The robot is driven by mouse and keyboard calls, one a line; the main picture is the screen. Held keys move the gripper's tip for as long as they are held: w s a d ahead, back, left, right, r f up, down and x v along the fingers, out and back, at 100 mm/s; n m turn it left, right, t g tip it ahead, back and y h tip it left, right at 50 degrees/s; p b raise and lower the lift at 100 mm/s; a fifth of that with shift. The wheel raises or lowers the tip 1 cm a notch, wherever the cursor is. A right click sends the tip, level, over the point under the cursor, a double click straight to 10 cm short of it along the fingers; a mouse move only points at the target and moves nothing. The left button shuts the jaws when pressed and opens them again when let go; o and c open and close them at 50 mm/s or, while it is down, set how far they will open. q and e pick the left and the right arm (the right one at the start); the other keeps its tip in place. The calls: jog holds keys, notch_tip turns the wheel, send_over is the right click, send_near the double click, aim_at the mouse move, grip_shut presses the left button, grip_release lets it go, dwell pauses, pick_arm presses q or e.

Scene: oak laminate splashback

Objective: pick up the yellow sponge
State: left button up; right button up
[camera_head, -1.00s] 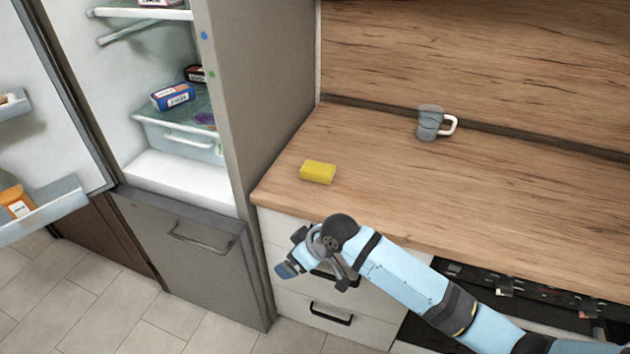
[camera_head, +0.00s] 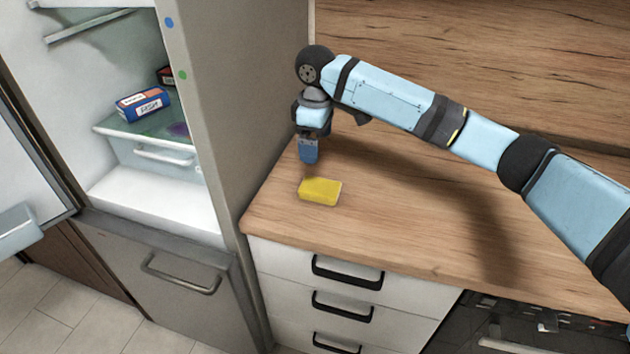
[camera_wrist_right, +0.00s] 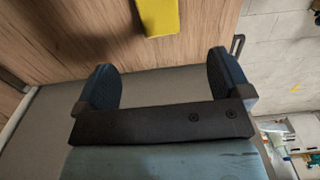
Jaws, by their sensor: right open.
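The yellow sponge (camera_head: 319,192) lies flat on the wooden counter near its left front corner in the head view. My right gripper (camera_head: 308,165) points down just behind and above the sponge, apart from it as far as I can tell. In the right wrist view the gripper (camera_wrist_right: 165,85) is open and empty, its two dark fingers spread wide. The sponge (camera_wrist_right: 158,15) shows at the top of that view, beyond the fingertips and roughly between them, partly cut off by the frame edge. My left gripper is not in view.
The open fridge (camera_head: 150,190) stands to the left, its grey side wall (camera_head: 245,90) close beside my gripper. The wooden counter (camera_head: 420,220) is clear to the right of the sponge. White drawers with dark handles (camera_head: 345,272) are below the counter's front.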

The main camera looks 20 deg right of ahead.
send_over(315, 185)
jog(key=f, duration=0.7)
jog(key=shift+s+d+f, duration=0.1)
jog(key=shift+s+f, duration=0.15)
jog(key=shift+s, duration=0.05)
jog(key=shift+w+f+b, duration=0.15)
jog(key=shift+f, duration=1.35)
jog(key=shift+w+f+b, duration=0.15)
jog(key=shift+f, duration=1.3)
jog(key=c, duration=1)
jog(key=shift+r, duration=0.15)
notch_tip(315, 185, up, 20)
jog(key=p, duration=0.1)
